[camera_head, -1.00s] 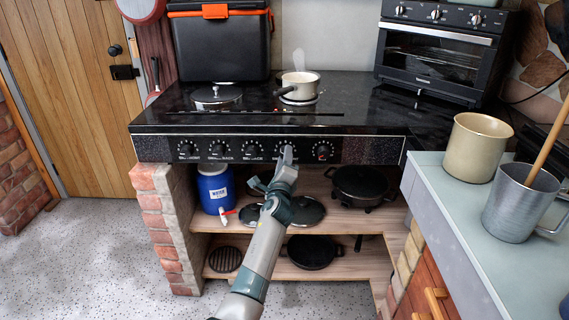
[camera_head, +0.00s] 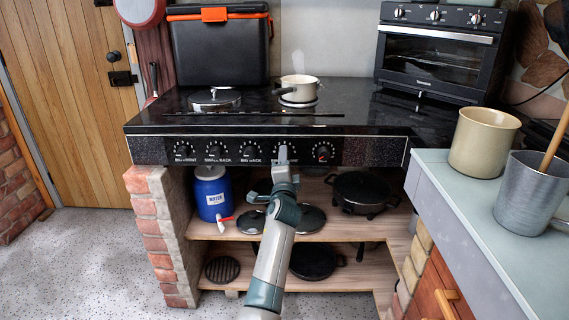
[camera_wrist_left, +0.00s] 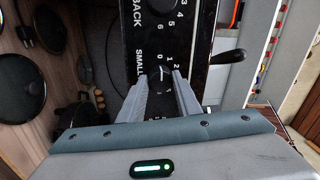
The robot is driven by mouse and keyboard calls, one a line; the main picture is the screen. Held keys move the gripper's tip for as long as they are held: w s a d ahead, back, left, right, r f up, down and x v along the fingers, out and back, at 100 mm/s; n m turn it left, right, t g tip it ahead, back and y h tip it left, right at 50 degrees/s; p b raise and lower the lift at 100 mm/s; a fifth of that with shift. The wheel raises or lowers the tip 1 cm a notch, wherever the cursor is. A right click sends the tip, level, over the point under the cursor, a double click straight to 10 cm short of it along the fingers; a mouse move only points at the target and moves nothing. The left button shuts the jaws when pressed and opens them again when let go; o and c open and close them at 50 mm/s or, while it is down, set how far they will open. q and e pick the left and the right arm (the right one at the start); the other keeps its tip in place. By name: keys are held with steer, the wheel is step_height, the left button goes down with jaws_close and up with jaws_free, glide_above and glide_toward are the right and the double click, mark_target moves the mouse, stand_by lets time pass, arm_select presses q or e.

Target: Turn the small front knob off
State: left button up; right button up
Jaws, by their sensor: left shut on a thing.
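The small front knob (camera_wrist_left: 160,76) is black and sits on the stove's front panel, with the word SMALL and printed numbers beside it in the left wrist view. My left gripper (camera_head: 283,158) reaches up from below in the head view and covers this knob there. In the left wrist view its two fingers (camera_wrist_left: 164,84) lie on either side of the knob, shut on it. I cannot tell the knob's exact setting. My right gripper is out of view.
Other knobs line the panel, including one (camera_head: 323,152) just right of my gripper and one (camera_head: 251,152) to its left. A shelf (camera_head: 330,252) below holds pans, lids and a blue water jug (camera_head: 212,192). A grey counter (camera_head: 450,200) juts forward at the right.

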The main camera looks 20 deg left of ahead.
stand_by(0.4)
arm_select(q)
steer(key=o, duration=1.1)
steer(key=shift+c, duration=0.2)
